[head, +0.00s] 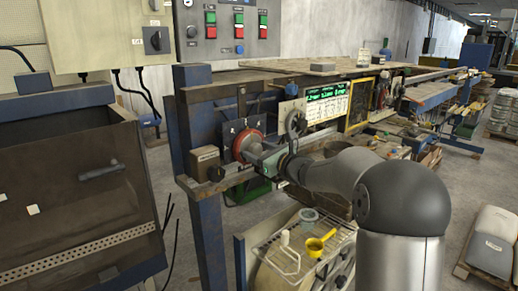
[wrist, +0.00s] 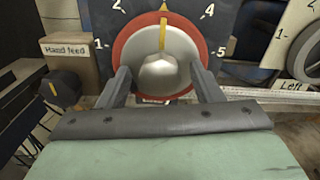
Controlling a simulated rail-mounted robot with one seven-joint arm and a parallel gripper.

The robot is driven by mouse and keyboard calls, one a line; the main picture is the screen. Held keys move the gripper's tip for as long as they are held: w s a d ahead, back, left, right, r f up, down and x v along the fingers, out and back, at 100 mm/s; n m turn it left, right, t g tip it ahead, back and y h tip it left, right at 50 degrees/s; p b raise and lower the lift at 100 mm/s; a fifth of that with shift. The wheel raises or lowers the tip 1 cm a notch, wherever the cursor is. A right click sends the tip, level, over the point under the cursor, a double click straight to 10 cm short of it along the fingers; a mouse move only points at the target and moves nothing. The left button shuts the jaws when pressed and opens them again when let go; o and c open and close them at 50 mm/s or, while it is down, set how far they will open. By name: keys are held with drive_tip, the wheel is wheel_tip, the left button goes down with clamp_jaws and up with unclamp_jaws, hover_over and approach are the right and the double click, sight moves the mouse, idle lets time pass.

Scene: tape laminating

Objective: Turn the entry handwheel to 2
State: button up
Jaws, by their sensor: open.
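A handwheel, a silver knob (wrist: 162,62) inside a red ring (wrist: 124,48), sits on a dark plate (wrist: 100,12) in the wrist view. The plate shows 1, 2, 4 and 5. The knob's yellow pointer (wrist: 162,32) points straight up, between 2 and 4. In the head view the red-ringed handwheel (head: 246,143) is on the machine's near end. My gripper (wrist: 160,72) is open, one finger on each side of the knob's lower part. I cannot tell whether the fingers touch it. The label below the ring is mostly hidden.
A "Hand feed" box (wrist: 70,55) with a black knob (wrist: 60,88) is left of the handwheel. A pale dial plate (wrist: 298,25) and a "Left" label (wrist: 293,86) are at right. A green-text display (head: 326,93) is farther along the machine.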

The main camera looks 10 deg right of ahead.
drive_tip(key=shift+w+a, duration=0.1)
drive_tip(key=shift+w, duration=0.1)
drive_tip(key=c, duration=1)
